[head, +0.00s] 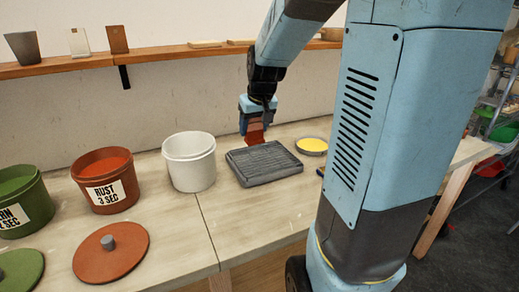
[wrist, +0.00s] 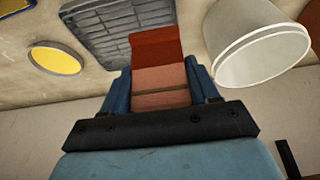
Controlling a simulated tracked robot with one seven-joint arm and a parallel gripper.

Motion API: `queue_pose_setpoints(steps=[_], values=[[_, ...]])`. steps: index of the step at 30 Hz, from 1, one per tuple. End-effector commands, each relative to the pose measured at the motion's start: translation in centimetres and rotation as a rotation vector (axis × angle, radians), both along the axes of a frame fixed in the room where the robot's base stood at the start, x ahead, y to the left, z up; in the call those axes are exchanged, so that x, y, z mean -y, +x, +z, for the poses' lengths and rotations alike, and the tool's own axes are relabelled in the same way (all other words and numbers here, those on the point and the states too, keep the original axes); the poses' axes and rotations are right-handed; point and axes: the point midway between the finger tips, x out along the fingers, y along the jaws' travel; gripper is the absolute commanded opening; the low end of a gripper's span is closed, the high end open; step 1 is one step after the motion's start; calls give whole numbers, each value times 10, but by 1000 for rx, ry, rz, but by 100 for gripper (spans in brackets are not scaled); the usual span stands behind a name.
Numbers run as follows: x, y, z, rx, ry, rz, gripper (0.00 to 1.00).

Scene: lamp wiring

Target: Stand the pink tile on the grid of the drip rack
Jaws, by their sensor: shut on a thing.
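My gripper (head: 257,120) is shut on the pink tile (head: 254,135), near the back left corner of the drip rack. In the wrist view, the tile (wrist: 158,75) sits between the two blue fingers (wrist: 160,85). Its part near the fingers is pale pink and its far end is rust red. The drip rack (head: 264,164) is a dark grey tray with a ribbed grid, flat on the bench. It also shows in the wrist view (wrist: 105,30), partly behind the tile. I see no tile on the visible grid. I cannot tell the gap between tile and rack.
A white bucket (head: 190,165) stands left of the rack. An open rust pot (head: 105,182) marked "RUST 3 SEC" and a green pot (head: 20,205) stand farther left. A rust lid (head: 111,252) lies in front. A yellow-filled dish (head: 312,146) is right of the rack.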

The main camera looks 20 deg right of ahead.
Motion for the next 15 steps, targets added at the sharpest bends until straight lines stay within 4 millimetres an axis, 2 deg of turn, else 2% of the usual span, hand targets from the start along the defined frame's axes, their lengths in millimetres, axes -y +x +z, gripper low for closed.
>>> queue_pose_setpoints(steps=[15], values=[[50,68,-42,-3,1,6,28]])
